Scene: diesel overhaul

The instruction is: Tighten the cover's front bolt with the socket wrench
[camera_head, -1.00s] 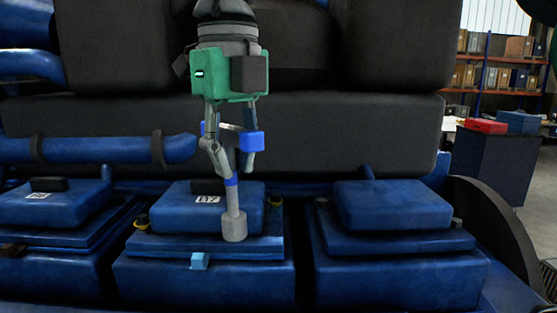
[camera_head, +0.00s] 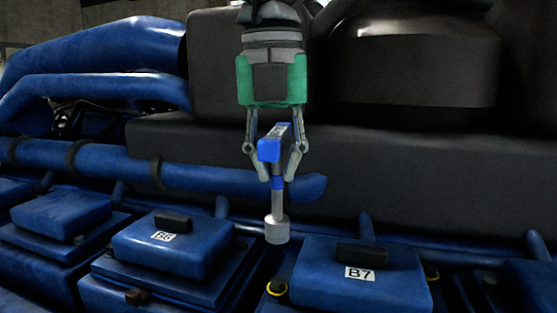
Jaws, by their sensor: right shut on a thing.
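My right gripper (camera_head: 272,170) is shut on the socket wrench (camera_head: 275,145), which has a blue and grey handle. The wrench hangs upright with its grey socket (camera_head: 277,230) pointing down. In the picture the socket is just left of the back of the blue cover marked B7 (camera_head: 325,285), in front of the gap beside the B6 cover (camera_head: 150,238). It appears to be in the air, touching nothing. The front edge of the B7 cover and its front bolt are outside the view. My left gripper is not in view.
A blue pipe (camera_head: 110,160) with dark clamps runs behind the covers. A large dark engine block (camera_head: 420,170) stands behind the wrench.

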